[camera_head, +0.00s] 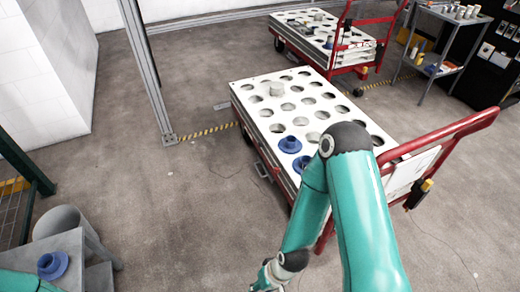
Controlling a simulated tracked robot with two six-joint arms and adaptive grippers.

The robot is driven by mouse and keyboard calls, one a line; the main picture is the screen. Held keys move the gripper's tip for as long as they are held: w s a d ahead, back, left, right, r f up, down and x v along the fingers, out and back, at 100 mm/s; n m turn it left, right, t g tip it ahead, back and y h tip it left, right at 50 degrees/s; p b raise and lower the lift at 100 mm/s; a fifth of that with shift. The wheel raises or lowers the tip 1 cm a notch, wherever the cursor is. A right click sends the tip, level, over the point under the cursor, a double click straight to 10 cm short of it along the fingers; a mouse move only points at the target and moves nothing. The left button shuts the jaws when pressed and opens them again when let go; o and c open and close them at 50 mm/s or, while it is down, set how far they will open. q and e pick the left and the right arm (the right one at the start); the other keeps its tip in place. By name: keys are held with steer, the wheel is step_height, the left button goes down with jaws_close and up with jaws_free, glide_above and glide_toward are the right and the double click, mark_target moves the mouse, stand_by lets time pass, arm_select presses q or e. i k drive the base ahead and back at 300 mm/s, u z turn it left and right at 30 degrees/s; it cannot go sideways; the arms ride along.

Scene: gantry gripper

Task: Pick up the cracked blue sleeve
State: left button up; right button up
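Two blue flanged sleeves sit in the white top of the near cart (262,97): one blue sleeve (290,145) and, just nearer, another blue sleeve (303,163) partly hidden by my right arm. A third blue sleeve (52,265) stands flange down on a small grey table (75,243) at the lower left. No crack can be made out on any of them at this size. My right arm crosses in front of the cart and runs down out of the picture; its gripper is out of view. Only a teal piece of my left arm shows at the bottom left corner; its gripper is out of view.
A grey bin (62,220) stands behind the small table. A second cart (325,36) and a shelf trolley (445,40) stand behind. The left-centre floor is clear.

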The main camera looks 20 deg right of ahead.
mark_target(300, 164)
steer(key=u, duration=0.1)
steer(key=i, duration=1.3)
steer(key=z, duration=0.75)
steer(key=i, duration=0.95)
steer(key=z, duration=0.6)
steer(key=k, duration=0.45)
steer(key=z, duration=0.25)
steer(key=i, duration=0.5)
steer(key=u, duration=0.1)
